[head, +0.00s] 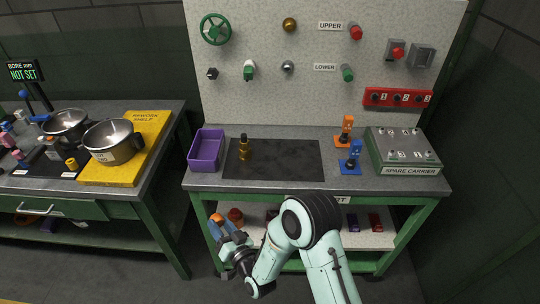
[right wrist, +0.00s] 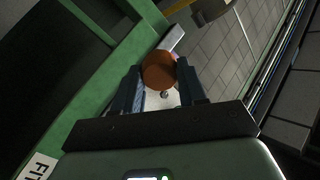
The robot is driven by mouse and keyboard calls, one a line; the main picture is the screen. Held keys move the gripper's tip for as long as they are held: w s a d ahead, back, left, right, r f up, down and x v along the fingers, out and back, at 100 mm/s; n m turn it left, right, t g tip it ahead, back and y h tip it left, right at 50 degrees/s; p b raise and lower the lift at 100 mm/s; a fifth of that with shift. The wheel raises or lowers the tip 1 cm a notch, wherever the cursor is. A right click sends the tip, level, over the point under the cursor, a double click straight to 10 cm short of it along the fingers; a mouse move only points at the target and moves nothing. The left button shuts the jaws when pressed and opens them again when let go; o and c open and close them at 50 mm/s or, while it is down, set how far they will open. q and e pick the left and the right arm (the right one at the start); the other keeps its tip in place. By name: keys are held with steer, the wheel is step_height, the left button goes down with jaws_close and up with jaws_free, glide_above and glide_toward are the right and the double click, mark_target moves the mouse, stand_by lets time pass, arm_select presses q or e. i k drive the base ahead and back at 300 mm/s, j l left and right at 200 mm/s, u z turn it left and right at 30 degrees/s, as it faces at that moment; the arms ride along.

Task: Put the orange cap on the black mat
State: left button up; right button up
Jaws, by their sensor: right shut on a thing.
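The black mat (head: 285,160) lies flat on the middle workbench, with a small brass-coloured piece (head: 243,148) standing near its left end. My right gripper (head: 219,223) is low in front of the bench, below the worktop's front edge. It is shut on the orange cap (head: 217,217). In the right wrist view the orange cap (right wrist: 160,70) sits between the two fingertips of the right gripper (right wrist: 162,76), clear of the mat. My left gripper is not in view.
A purple bin (head: 206,150) stands left of the mat. Orange (head: 346,130) and blue (head: 351,158) stands and a spare carrier (head: 402,150) are at the right. The lower shelf (head: 366,240) holds several parts. The mat's middle and right are clear.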

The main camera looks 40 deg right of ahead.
mark_target(305, 158)
steer(key=k+l+u, duration=0.1)
steer(key=l, duration=0.2)
steer(key=k+l+u, duration=0.2)
steer(key=l, duration=0.35)
steer(key=k+l, duration=0.25)
steer(key=l, duration=0.15)
steer(key=k+l, duration=0.25)
steer(key=l, duration=0.15)
steer(key=i+l+u, duration=0.05)
